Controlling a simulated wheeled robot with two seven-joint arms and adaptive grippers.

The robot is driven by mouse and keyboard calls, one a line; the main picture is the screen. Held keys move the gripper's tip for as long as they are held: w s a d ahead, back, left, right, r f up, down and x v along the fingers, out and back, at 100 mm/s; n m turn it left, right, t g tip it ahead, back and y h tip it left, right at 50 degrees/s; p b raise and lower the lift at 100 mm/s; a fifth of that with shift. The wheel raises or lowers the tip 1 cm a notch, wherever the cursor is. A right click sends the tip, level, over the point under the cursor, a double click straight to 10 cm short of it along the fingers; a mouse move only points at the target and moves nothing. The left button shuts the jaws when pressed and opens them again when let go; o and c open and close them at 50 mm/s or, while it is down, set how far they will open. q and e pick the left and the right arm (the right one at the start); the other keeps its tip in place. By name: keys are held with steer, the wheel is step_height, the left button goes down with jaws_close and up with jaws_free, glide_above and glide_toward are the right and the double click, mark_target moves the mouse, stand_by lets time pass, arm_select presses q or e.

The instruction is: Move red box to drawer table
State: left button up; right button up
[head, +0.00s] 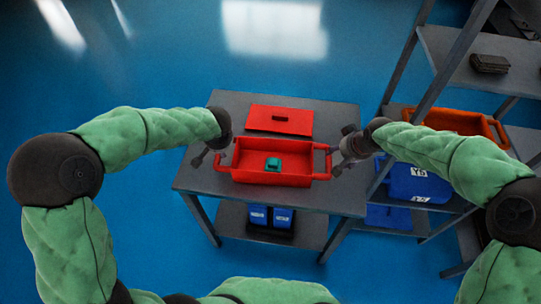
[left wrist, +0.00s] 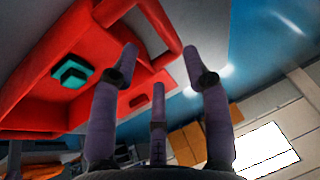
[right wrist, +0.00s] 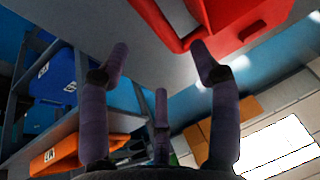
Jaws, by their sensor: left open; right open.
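The red box (head: 262,177) is an open tray with a loop handle at each end, standing on a grey table (head: 190,180). A small teal block (head: 273,164) lies in it. My left gripper (head: 208,160) is open beside the box's left handle. In the left wrist view, the handle (left wrist: 150,18) shows close to the open fingers (left wrist: 165,65). My right gripper (head: 342,165) is open just right of the right handle (head: 324,160). In the right wrist view, the box (right wrist: 225,25) is above the open fingers (right wrist: 160,70). I cannot tell whether either gripper touches a handle.
A red flat panel with a dark handle (head: 285,122) lies behind the box. Blue bins (head: 282,218) stand on the table's lower shelf. A grey rack (head: 450,45) at right holds an orange crate (head: 447,122) and a blue box (head: 415,185). Blue floor (head: 180,70) is clear behind.

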mark_target(330, 161)
arm_select(q)
steer(key=shift+s, duration=0.2)
arm_select(e)
steer(key=shift+s+d, duration=0.1)
steer(key=shift+s, duration=0.05)
arm_select(q)
steer(key=x, duration=1.1)
arm_select(e)
steer(key=x, duration=1.1)
arm_select(q)
steer(key=shift+d, duration=0.1)
steer(key=c, duration=0.7)
arm_select(e)
steer(key=c, duration=0.7)
arm_select(q)
jaws_close()
arm_select(e)
jaws_close()
arm_select(q)
steer(key=shift+r, duration=0.1)
arm_select(e)
steer(key=shift+r, duration=0.1)
